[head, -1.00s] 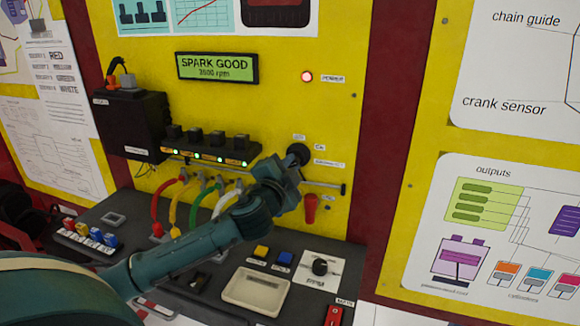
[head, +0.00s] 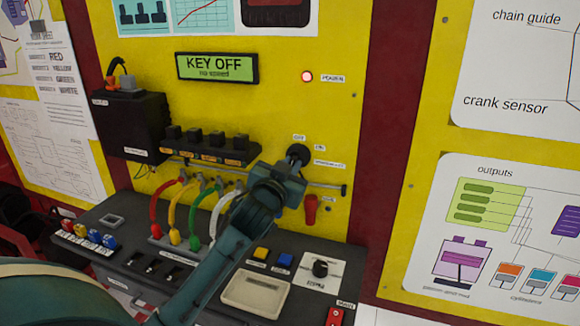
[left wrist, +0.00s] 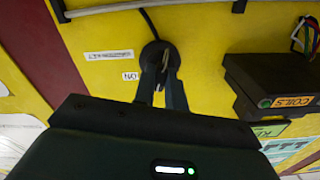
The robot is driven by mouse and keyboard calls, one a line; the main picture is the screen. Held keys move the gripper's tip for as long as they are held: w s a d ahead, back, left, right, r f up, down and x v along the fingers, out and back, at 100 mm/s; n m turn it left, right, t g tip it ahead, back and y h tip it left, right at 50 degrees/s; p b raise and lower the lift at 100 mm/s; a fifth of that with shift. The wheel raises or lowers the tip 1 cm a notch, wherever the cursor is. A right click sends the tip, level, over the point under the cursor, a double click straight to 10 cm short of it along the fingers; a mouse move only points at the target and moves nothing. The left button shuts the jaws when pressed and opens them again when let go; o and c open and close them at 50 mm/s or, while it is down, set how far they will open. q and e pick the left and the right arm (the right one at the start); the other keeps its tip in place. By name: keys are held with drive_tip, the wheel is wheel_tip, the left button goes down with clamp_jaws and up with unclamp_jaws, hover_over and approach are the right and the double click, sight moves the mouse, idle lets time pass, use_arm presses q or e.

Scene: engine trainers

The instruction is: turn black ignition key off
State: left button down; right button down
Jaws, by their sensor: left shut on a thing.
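The black ignition switch (head: 298,153) is on the yellow panel, with small labels around it. In the left wrist view the round black switch (left wrist: 153,52) lies just beyond the fingertips. My left gripper (left wrist: 163,62) is shut on the black key at the middle of the switch; the fingers hide most of the key. In the head view my left wrist covers the area just below the switch. The display (head: 217,67) reads "KEY OFF" and "no speed". My right gripper is not in view.
A red lever (head: 311,209) hangs just right of my wrist. A row of black coils (head: 209,146) and coloured cables (head: 190,210) are to the left.

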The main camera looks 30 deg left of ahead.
use_arm(q)
drive_tip(key=shift+n+p, duration=0.35)
drive_tip(key=shift+n, duration=1.25)
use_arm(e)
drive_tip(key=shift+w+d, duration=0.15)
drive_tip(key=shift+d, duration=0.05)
use_arm(q)
drive_tip(key=c, duration=1.4)
unclamp_jaws()
drive_tip(key=shift+c, duration=0.2)
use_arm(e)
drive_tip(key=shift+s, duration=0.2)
use_arm(q)
drive_tip(key=b+v, duration=0.2)
drive_tip(key=v, duration=1.1)
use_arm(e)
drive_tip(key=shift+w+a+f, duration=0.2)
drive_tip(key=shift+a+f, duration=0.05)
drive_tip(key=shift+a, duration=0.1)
